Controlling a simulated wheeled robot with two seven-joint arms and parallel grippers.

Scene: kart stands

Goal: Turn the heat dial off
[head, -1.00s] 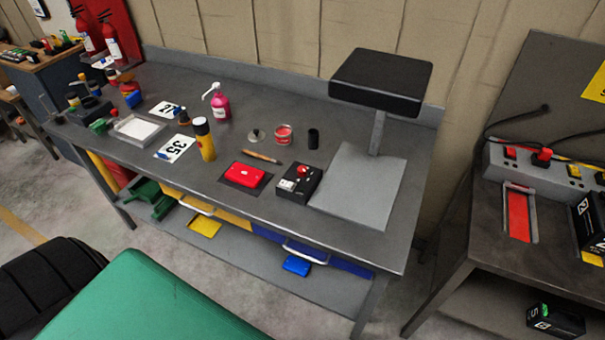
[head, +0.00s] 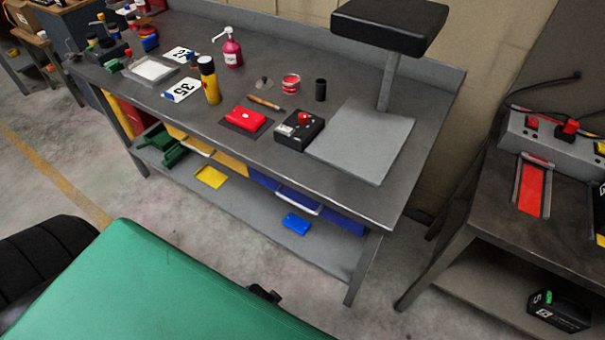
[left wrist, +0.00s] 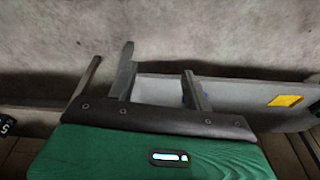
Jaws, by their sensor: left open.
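The heat dial (head: 302,118) is a small red knob on top of a black control box (head: 297,136) with a pale face. The box sits on the grey bench near its front edge, beside the heat press's grey plate (head: 365,140). The knob's setting is too small to read. In the left wrist view my left gripper (left wrist: 160,88) has its fingers apart with nothing between them, over the floor and the bench's lower shelf. The dial is not in that view. My right gripper is not in view.
The press's black upper block (head: 390,25) overhangs the plate. A second table (head: 475,210) stands at right.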

